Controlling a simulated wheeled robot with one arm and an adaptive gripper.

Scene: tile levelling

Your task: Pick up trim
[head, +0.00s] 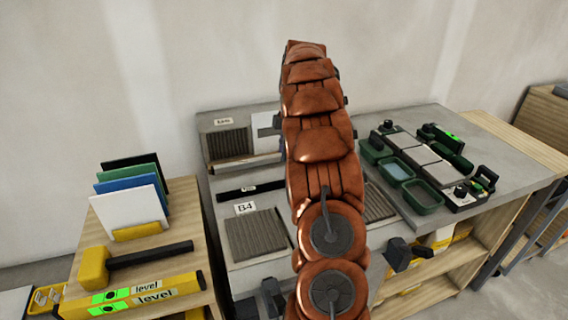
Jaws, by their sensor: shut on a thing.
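My copper-coloured arm rises through the middle of the view and covers the centre of the bench. My gripper is not visible; it may be behind the arm. A pale, narrow strip (246,165), possibly the trim, runs across the back left of the bench, below the B6-like label. Its right end reaches the arm, and I cannot tell whether anything holds it. A black labelled strip (250,190) lies in front of it.
Grey ribbed tiles (257,235) lie by the B4 label (245,208). Green trays (421,196) and black-handled tools stand at right. A wall stands behind.

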